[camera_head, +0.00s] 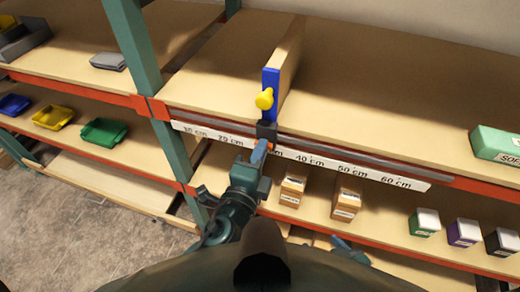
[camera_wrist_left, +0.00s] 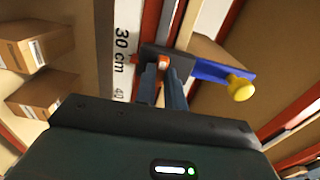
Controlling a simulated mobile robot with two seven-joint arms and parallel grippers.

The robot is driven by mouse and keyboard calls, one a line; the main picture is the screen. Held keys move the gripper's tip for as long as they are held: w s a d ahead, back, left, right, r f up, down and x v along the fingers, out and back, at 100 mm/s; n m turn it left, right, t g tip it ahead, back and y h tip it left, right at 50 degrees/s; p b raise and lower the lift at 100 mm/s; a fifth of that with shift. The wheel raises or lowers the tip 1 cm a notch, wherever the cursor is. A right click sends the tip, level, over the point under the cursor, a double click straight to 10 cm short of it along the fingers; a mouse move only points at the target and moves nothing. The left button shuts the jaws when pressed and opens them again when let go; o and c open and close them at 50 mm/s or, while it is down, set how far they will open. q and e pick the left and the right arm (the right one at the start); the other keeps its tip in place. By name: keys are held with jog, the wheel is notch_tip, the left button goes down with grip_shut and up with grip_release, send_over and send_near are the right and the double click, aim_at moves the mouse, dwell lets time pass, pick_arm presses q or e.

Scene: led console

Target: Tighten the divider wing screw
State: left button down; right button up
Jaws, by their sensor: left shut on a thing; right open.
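The divider (camera_head: 286,62) is an upright wooden panel with a blue front post (camera_head: 271,82) and a yellow knob (camera_head: 264,99). It stands on the upper shelf, left of the 40 cm mark. A dark clamp (camera_head: 266,130) holds its foot at the shelf rail. The small orange wing screw (camera_wrist_left: 163,62) sits at the clamp, partly hidden by the fingers. My left gripper (camera_head: 261,151) is shut on the wing screw from the front; its fingers also show in the left wrist view (camera_wrist_left: 162,82). My right gripper (camera_head: 349,248) is open, low at the lower shelf, mostly hidden.
A white ruler strip (camera_head: 355,171) runs along the shelf's front edge. Brown boxes (camera_head: 293,189) and several small coloured boxes (camera_head: 463,232) stand on the lower shelf. A green post (camera_head: 132,40) rises left of the divider. A green box (camera_head: 497,145) lies at the right.

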dwell(0.5)
pick_arm(q)
jog(key=c, duration=1.5)
grip_release()
jog(key=shift+o, duration=0.2)
